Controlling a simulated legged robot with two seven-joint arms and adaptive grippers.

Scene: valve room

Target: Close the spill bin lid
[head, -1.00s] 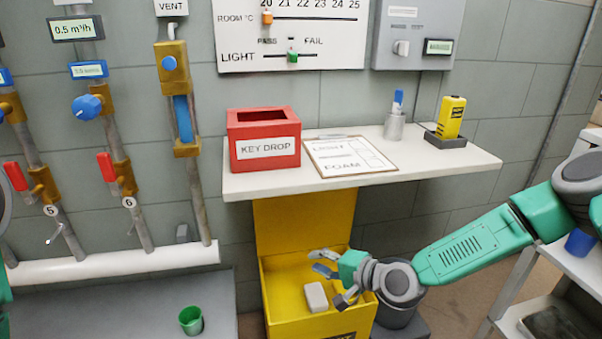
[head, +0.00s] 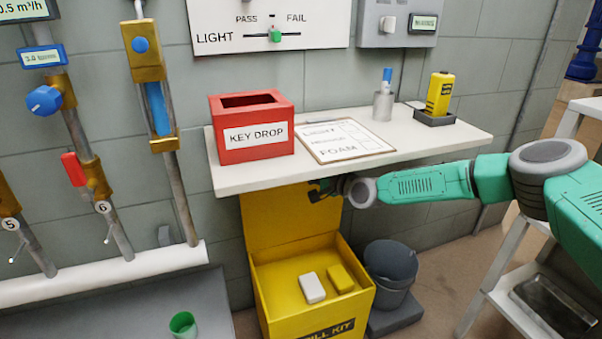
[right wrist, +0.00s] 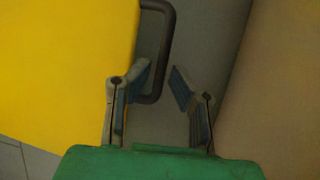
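The yellow spill bin (head: 318,308) stands on the floor under the shelf, marked SPILL KIT. Its yellow lid (head: 285,222) stands open and upright at the back. A dark handle (right wrist: 168,45) sticks out from the lid's edge in the right wrist view. My right gripper (head: 318,190) is at the lid's upper right, just below the shelf. In the right wrist view the right gripper (right wrist: 162,75) is open, and the handle shows between and beyond its fingertips. I cannot tell how deep the handle lies. A white block (head: 312,288) and a yellow block (head: 340,278) lie inside the bin. My left gripper is out of view.
The white shelf (head: 440,150) overhangs the lid closely and bears a red key drop box (head: 252,150), a clipboard and a yellow device. A grey bucket (head: 392,268) stands right of the bin. A white rack is at the right, and valve pipes are at the left.

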